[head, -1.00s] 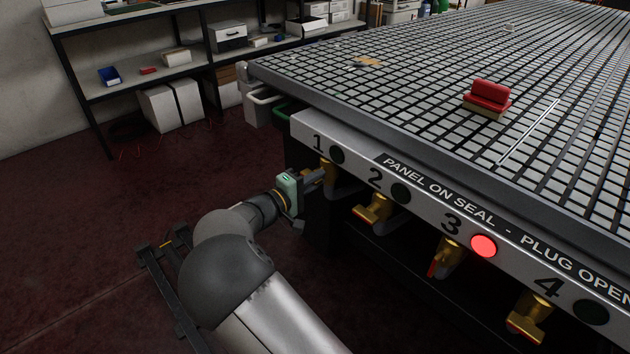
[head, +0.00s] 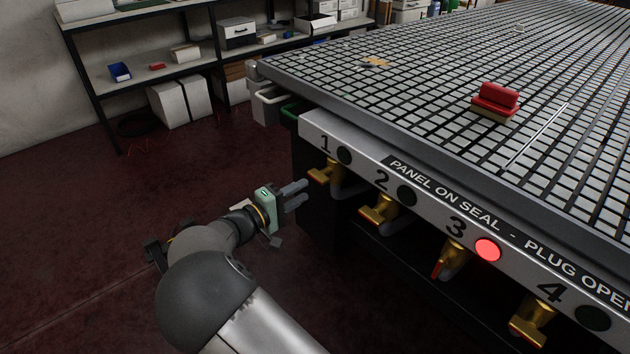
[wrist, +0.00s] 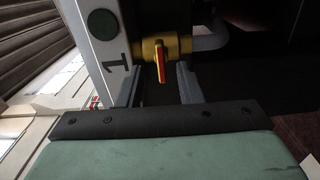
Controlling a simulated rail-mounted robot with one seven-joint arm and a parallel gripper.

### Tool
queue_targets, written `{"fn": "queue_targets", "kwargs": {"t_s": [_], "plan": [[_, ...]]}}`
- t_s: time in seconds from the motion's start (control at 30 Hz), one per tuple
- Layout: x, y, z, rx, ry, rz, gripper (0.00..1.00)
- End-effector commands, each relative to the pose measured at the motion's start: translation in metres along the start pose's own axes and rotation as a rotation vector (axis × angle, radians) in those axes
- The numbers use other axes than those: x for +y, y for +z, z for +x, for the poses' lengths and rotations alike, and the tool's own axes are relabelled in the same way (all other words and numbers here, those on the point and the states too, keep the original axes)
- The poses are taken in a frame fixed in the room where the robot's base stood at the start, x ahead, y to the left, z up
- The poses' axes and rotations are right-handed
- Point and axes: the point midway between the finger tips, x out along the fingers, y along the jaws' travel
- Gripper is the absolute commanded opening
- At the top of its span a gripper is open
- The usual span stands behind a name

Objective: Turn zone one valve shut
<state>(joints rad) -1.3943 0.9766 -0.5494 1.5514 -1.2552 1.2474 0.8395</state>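The zone one valve (head: 325,173) is a brass valve under the "1" label at the near-left end of the table. The lamp beside the "1" (head: 344,156) is dark. My gripper (head: 303,192) is open and empty, just left of the valve and apart from it. In the wrist view, the fingers (wrist: 160,84) stand on either side of the handle in the picture, with a gap to each.
More brass valves hang along the panel: two (head: 380,210), three (head: 451,260) and four (head: 530,324). The lamp at three (head: 488,250) glows red; those at two and four are dark. Floor left of the gripper is open.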

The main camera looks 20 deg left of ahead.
Motion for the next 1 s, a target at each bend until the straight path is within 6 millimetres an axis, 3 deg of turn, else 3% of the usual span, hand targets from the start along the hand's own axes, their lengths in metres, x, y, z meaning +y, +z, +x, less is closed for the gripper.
{"fn": "queue_targets", "kwargs": {"t_s": [0.2,0.4,0.6,1.0], "plan": [[0.001,-0.001,-0.054,0.004,-0.002,0.0,0.33],[0.0,0.0,-0.085,0.002,-0.001,0.0,0.33],[0.0,0.0,-0.096,0.0,-0.001,0.0,0.33],[-0.001,0.0,-0.097,0.0,-0.001,0.0,0.33]]}}
